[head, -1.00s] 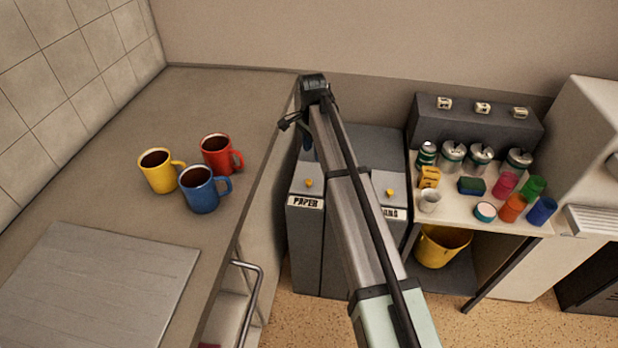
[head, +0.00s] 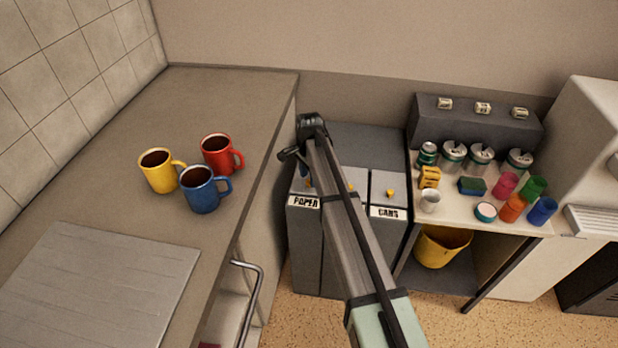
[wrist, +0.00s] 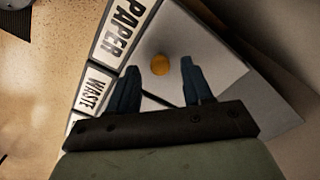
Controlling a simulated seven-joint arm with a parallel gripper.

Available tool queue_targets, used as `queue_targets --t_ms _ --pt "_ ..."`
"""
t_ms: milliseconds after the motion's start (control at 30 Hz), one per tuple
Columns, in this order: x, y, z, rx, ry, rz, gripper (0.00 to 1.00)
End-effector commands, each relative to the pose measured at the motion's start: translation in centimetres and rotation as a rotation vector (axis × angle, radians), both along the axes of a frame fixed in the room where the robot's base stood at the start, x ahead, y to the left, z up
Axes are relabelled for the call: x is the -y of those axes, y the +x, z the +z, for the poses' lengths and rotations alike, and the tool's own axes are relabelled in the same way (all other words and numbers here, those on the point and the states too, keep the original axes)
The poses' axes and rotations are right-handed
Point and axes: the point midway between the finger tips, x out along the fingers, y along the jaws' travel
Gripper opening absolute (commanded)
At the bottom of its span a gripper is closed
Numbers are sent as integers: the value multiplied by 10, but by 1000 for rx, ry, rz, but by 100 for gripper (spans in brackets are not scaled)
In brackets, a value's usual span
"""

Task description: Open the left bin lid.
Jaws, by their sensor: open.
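The left bin is grey with a PAPER label (head: 304,202) on its front. Its lid (wrist: 205,50) looks flat and shut, with a round yellow knob (wrist: 160,64) on top. My gripper (wrist: 158,72) is open above this lid, its two blue fingers either side of the knob in the wrist view. Nothing is held, and I cannot tell how much height is left between fingertips and lid. In the head view my arm hides most of the gripper and part of the lid.
A WASTE bin (wrist: 95,92) and a CANS bin (head: 388,212) adjoin on the right. A counter (head: 130,120) with yellow, blue and red mugs stands close on the left. A shelf with cans and cups (head: 455,205) is on the right. A wall is behind.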

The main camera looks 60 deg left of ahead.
Motion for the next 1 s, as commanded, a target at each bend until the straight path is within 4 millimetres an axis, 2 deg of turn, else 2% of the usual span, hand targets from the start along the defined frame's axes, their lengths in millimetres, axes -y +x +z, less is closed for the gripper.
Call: queue_targets --t_ms 200,500,1000 --pt "0 0 -12 0 0 0 50" --pt "0 0 -13 0 0 0 49" --pt "0 0 -13 0 0 0 1"
